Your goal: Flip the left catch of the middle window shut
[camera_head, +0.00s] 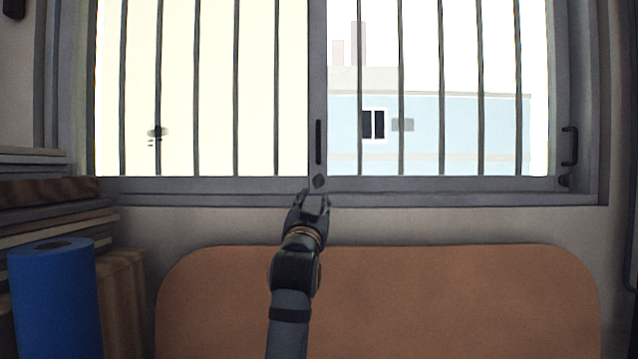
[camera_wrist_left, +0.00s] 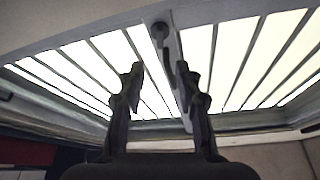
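The window (camera_head: 318,184) has a grey frame and dark vertical bars. Its left catch (camera_head: 319,181) is a small dark piece at the foot of the middle upright, just below a dark upright handle (camera_head: 319,142). My left gripper (camera_head: 316,199) is open and empty, just below this catch, fingers pointing up at it. In the left wrist view the fingers (camera_wrist_left: 159,69) stand apart, and a dark round piece (camera_wrist_left: 160,31), which looks like the catch, shows beyond and between their tips. I cannot tell whether the fingers touch it. My right gripper is not in view.
A second catch (camera_head: 564,180) and a handle (camera_head: 570,146) are at the window's right side. A brown rounded panel (camera_head: 450,300) stands below the sill. A blue roll (camera_head: 55,305) and stacked boards (camera_head: 50,215) are at the left. The wall right of my arm is clear.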

